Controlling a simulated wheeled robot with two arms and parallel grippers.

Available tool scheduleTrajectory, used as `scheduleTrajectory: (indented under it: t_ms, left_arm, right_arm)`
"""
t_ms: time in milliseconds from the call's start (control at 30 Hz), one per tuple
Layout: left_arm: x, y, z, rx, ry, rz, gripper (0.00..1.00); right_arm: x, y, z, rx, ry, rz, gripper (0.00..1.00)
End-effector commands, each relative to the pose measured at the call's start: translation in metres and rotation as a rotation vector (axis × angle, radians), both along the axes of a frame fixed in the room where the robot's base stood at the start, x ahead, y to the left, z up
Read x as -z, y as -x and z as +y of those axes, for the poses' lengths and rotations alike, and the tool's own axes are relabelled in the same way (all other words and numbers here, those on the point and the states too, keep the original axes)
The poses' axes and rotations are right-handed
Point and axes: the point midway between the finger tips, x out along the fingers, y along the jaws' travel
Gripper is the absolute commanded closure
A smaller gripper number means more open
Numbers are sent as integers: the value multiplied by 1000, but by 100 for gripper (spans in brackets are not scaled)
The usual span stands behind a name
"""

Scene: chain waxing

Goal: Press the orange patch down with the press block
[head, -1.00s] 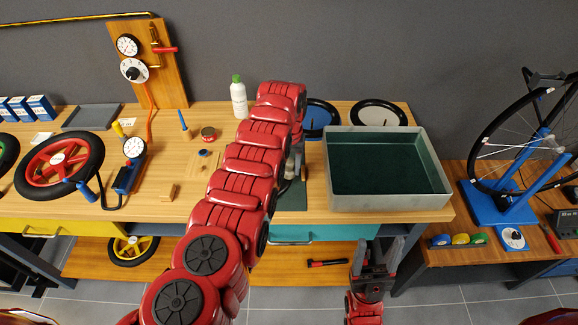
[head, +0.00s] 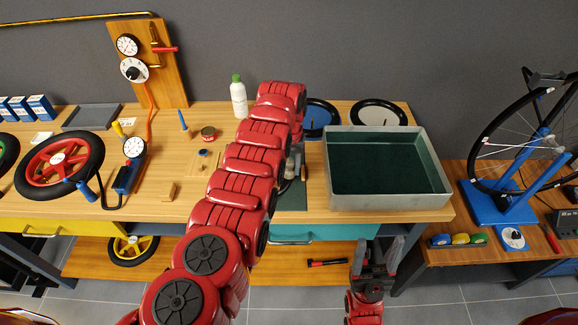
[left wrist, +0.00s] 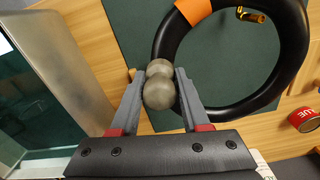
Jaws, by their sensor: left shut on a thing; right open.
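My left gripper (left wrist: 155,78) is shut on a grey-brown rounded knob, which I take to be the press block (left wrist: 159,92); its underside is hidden. The orange patch (left wrist: 194,9) lies on the black inner tube (left wrist: 163,42) at the top edge of the left wrist view, beyond the fingertips. The held block is beside the tube's near-left curve in that view; I cannot tell whether they touch. In the head view my left gripper (head: 297,165) is mostly hidden by its red arm, which also covers the patch. My right gripper (head: 376,256) is open and empty in front of the bench.
The tube lies on a green mat (head: 293,198). A grey basin (head: 437,165) stands close to the right of the mat. A red tin (head: 208,134), a white bottle (head: 239,98) and a red-rimmed wheel (head: 90,150) are on the bench to the left.

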Motion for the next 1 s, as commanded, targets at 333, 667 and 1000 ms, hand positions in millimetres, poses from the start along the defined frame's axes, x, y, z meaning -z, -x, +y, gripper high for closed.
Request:
scheduleTrajectory:
  t_ms: [333, 667, 1000]
  left_arm:
    - [-24, 1, 0, 0, -1, 3, 100]
    - [-53, 1, 0, 0, 0, 2, 100]
    - [-79, 0, 0, 0, 0, 1, 100]
  right_arm:
    - [-22, 0, 0, 0, 0, 0, 34]
    - [-41, 0, 0, 0, 0, 0, 34]
    - [-48, 0, 0, 0, 0, 0, 34]
